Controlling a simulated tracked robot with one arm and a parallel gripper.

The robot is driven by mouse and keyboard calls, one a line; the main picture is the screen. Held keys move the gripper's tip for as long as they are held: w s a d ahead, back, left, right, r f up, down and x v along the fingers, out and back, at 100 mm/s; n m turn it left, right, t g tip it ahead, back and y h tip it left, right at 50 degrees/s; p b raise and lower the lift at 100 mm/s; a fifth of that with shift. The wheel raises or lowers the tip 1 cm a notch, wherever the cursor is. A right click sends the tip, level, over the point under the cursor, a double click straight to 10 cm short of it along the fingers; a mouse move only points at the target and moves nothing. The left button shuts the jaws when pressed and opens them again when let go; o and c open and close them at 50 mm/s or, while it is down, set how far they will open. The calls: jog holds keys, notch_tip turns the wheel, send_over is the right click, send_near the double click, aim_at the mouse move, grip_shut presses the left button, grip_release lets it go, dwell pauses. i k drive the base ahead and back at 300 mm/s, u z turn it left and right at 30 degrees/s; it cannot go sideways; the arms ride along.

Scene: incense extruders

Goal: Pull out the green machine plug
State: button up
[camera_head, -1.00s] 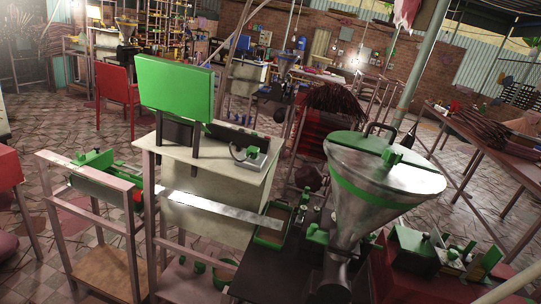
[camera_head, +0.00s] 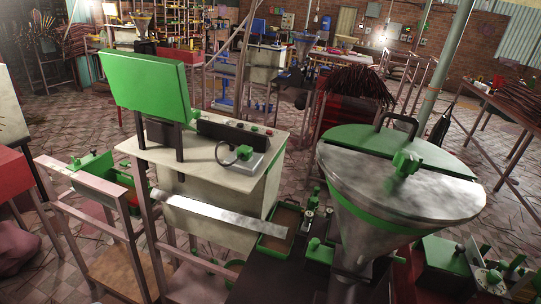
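The green machine has a green panel (camera_head: 146,83) on dark legs, standing on a cream cabinet (camera_head: 185,157) at left of centre. On the cabinet top, a small grey box (camera_head: 252,160) has a dark looped cable (camera_head: 226,152) at its left side. A plug at the cable's end is too small to make out clearly. A dark control strip (camera_head: 236,133) with small knobs lies behind the box. A metal strip (camera_head: 220,214) runs in front of the cabinet toward a green-edged tray (camera_head: 279,247). I cannot make out my gripper in this view.
A large metal hopper (camera_head: 396,190) with a green lid stands at right of centre, close by. A green control box (camera_head: 445,256) with knobs sits at lower right. A pinkish frame (camera_head: 85,183) stands at the left.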

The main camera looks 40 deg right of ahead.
aim_at(245, 151)
jog(key=z, duration=0.1)
jog(key=i, duration=1)
jog(key=u, duration=0.1)
